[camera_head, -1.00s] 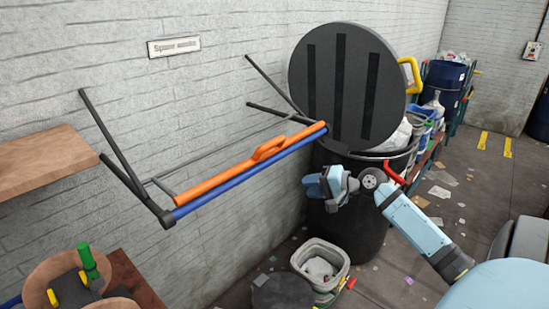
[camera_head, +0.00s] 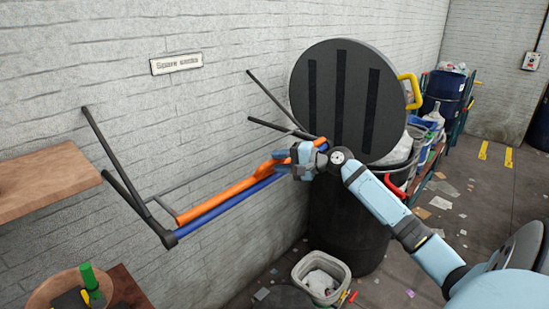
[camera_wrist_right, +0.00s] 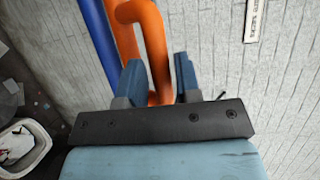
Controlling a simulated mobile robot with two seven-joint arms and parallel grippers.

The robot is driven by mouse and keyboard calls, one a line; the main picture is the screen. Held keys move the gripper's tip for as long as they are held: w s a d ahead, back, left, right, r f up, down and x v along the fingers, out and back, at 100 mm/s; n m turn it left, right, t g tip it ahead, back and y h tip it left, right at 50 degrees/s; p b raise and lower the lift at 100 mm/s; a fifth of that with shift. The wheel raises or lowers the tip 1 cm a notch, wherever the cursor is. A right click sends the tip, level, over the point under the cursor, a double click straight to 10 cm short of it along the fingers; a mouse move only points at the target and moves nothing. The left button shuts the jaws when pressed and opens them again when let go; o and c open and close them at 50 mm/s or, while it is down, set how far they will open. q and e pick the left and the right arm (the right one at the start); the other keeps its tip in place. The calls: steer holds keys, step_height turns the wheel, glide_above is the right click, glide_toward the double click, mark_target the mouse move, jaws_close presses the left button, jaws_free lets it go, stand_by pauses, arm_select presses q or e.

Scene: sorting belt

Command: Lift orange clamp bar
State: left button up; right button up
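The orange clamp bar (camera_head: 218,198) runs along the front of a dark wall frame (camera_head: 130,190), beside a parallel blue bar (camera_head: 225,209). Its raised loop handle (camera_wrist_right: 152,40) shows in the right wrist view. My right gripper (camera_head: 284,165) is at the handle, near the bar's right end, and hides part of it in the head view. In the right wrist view the two blue fingers (camera_wrist_right: 158,76) stand apart, with part of the orange handle between them. A gap shows beside the right finger, so the gripper is open around the handle. My left gripper is not in view.
A large dark bin (camera_head: 345,220) with a raised round lid (camera_head: 345,95) stands just behind my right gripper. A pale bucket (camera_head: 322,293) sits on the littered floor. A wooden shelf (camera_head: 45,168) juts from the wall at left.

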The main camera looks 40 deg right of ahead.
steer(key=shift+x, duration=1)
steer(key=shift+c, duration=0.2)
jaws_close()
